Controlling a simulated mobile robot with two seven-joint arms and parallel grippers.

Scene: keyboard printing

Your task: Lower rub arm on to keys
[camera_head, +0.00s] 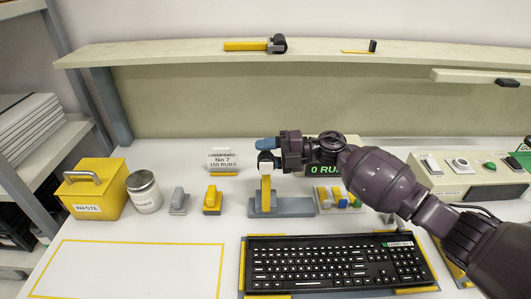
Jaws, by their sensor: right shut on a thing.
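The black keyboard (337,266) lies flat at the front of the table, with a small green label at its upper right. Behind it stands a yellow upright post (265,190) on a grey base (288,207). At the post's top is a small piece, blue on top (265,143) and white below. My right gripper (277,152) reaches in from the right and is shut on this piece, well behind and above the keys. It partly hides the piece; I cannot tell whether the piece touches the post. My left gripper is not in view.
Left are a yellow waste box (98,187), a jar (144,191) and grey and yellow blocks (212,199). Small coloured blocks (338,197) sit right of the base. A control box (470,174) stands right. The yellow-outlined area (130,270) is bare. A shelf (180,54) hangs behind.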

